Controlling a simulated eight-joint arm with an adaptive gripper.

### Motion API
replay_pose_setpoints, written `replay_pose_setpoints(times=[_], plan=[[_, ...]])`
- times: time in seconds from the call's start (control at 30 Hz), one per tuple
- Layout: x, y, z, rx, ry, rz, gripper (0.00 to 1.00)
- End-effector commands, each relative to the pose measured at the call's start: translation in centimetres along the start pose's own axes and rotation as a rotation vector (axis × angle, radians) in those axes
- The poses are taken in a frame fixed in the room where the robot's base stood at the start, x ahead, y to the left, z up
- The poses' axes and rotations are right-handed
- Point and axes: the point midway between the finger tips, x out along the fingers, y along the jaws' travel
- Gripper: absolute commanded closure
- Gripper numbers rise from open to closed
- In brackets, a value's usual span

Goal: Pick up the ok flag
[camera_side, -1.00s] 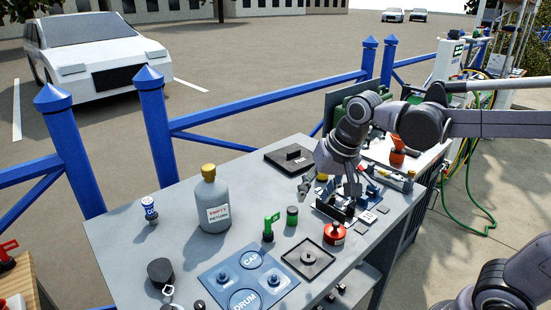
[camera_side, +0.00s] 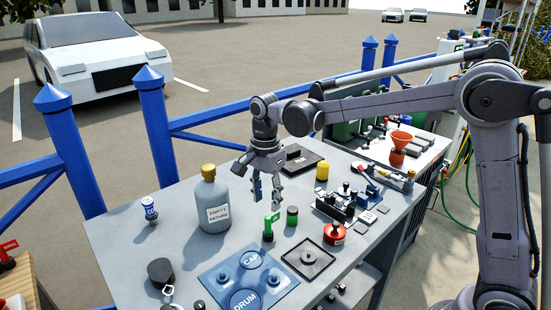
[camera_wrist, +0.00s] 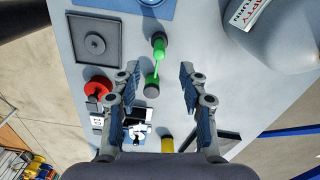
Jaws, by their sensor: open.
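The ok flag (camera_side: 271,224) is a small green flag standing upright on a dark base on the grey workbench. In the wrist view the green flag (camera_wrist: 159,48) shows from above, nearly edge-on, just beyond the fingertips. My gripper (camera_side: 267,190) is open and empty, pointing down above and slightly behind the flag. In the wrist view the two fingers (camera_wrist: 159,80) stand wide apart, with a green-topped canister (camera_wrist: 152,84) lying between them in the picture. The green canister (camera_side: 292,215) stands close to the right of the flag in the side view.
A grey gas bottle (camera_side: 214,203) stands left of the flag. A blue tray (camera_side: 222,277) marked CAP and DRUM lies in front. A dark square plate (camera_side: 308,259), red can (camera_side: 334,233), yellow cylinder (camera_side: 322,170) and black rack (camera_side: 333,207) are to the right.

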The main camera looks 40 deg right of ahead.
Motion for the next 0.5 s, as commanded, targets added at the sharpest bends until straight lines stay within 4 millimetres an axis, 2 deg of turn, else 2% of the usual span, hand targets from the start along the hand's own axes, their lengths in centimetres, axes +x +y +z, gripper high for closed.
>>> replay_pose_setpoints(times=[0.2,0.37,0.5], plan=[[2.8,0.0,0.0,-0.001,0.000,-0.001,0.57],[3.6,0.0,-0.1,-0.002,0.000,-0.002,0.57],[5.0,0.0,-0.1,-0.002,0.000,-0.002,0.57]])
